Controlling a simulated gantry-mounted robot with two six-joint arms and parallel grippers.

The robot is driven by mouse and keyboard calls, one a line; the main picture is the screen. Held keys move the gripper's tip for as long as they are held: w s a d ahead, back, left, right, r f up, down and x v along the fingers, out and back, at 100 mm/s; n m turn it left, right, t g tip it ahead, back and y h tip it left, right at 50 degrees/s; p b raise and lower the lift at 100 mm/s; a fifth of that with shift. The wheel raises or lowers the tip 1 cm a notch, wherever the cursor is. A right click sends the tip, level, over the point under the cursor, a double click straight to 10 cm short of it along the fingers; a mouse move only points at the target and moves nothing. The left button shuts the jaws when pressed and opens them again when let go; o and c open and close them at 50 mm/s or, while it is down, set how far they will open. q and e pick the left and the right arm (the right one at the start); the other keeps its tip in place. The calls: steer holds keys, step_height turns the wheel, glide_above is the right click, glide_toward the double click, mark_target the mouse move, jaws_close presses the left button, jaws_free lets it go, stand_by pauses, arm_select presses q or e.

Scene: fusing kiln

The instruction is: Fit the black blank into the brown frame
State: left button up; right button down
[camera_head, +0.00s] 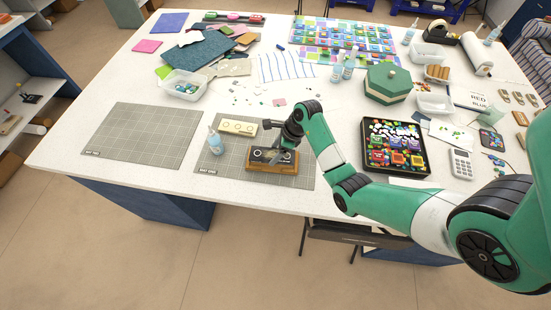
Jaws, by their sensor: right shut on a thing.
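The brown frame (287,170) lies on the right grey grid mat near the front of the white table. The black blank (263,155) shows at the frame's top, inside or just above its opening; I cannot tell if it is fully seated. My right gripper (283,147) comes down over the blank from behind and to the right. It is shut on the black blank, and its fingers hide part of it. My left gripper is not in view.
A cream piece with round marks (238,127) and a blue-capped bottle (215,143) stand left of the frame. A black tray of coloured pieces (424,171) lies to the right. The left grid mat (143,135) is bare.

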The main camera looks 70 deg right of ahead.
steer(key=shift+w+d+f, duration=0.15)
steer(key=shift+d+f, duration=0.1)
steer(key=shift+d+f+b, duration=0.2)
steer(key=shift+f+b, duration=0.4)
steer(key=shift+f, duration=1.15)
steer(key=shift+f, duration=0.1)
jaws_free()
steer(key=shift+f, duration=0.1)
steer(key=p+v, duration=0.3)
steer(key=v, duration=0.9)
steer(key=shift+p, duration=0.3)
